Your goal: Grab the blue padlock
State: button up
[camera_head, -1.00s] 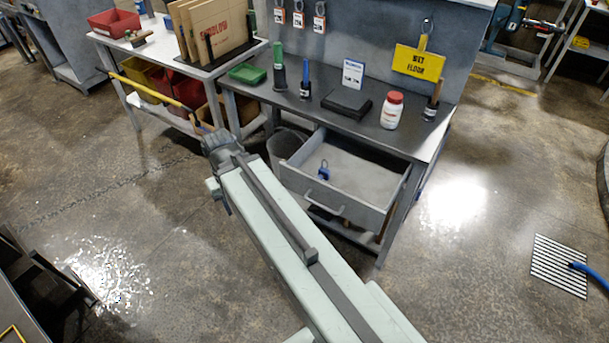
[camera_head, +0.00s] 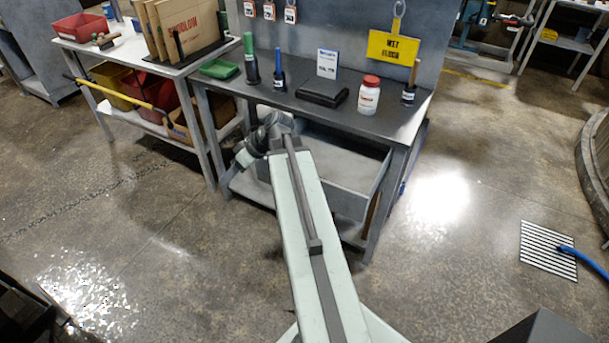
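The blue padlock does not show now; my arm covers part of the open drawer (camera_head: 350,202) where it was seen earlier. The drawer is pulled out under the dark-topped workbench (camera_head: 322,112), and its right part and front show beside my arm. My gripper (camera_head: 250,150) is at the far end of my pale arm, near the left side of the drawer and below the bench top's front edge. Its fingers are too small and blocked to tell whether they are open or shut, or whether they hold anything.
On the bench stand a green-handled tool (camera_head: 251,60), a blue-handled tool (camera_head: 280,72), a black case (camera_head: 322,93) and a red-capped white jar (camera_head: 369,95). A second table (camera_head: 130,50) with boxes and bins stands left. The floor at right is open, with a drain grate (camera_head: 548,249).

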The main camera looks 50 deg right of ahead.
jog(key=s+d+t+b, duration=0.1)
jog(key=d, duration=0.3)
jog(key=s+d+t+b, duration=0.1)
jog(key=d+t, duration=0.1)
jog(key=d, duration=0.3)
jog(key=s+d+r+n+t, duration=0.1)
jog(key=d, duration=0.3)
jog(key=shift+s+d+t+b, duration=0.1)
jog(key=shift+d+t+b, duration=0.2)
jog(key=shift+d+b, duration=0.1)
jog(key=s+d+m+t+h+b, duration=0.2)
jog(key=s+d+t+h+b, duration=0.1)
jog(key=s+d, duration=0.95)
jog(key=b+x, duration=0.1)
jog(key=x, duration=0.1)
jog(key=d+b+x, duration=0.1)
jog(key=x, duration=0.2)
jog(key=b+x, duration=0.1)
jog(key=x, duration=0.2)
jog(key=shift+w+d+f, duration=0.1)
jog(key=shift+w, duration=0.4)
grip_shut()
grip_release()
